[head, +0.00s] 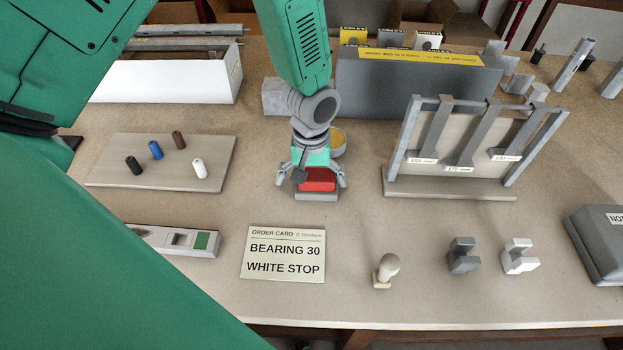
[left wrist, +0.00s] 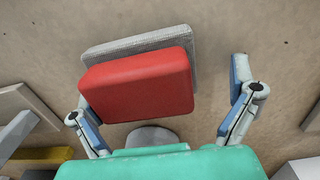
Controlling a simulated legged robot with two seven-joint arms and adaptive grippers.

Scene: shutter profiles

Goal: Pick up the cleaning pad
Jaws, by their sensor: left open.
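The cleaning pad (head: 318,180) has a red top block and a grey base, and it rests on the table in the middle of the head view. In the left wrist view the red block (left wrist: 138,85) sits over the light grey pad (left wrist: 140,44). My left gripper (head: 311,180) is open above it, with one finger on each side. In the wrist view the left finger is close to the red block and the right finger stands clear of it by a gap. My right gripper is not in view.
An order card (head: 284,254) lies in front of the pad. A board with several pegs (head: 160,161) is to the left, and a rack with hanging profiles (head: 472,142) to the right. A round tin (head: 338,143) and a grey box (head: 413,88) stand behind.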

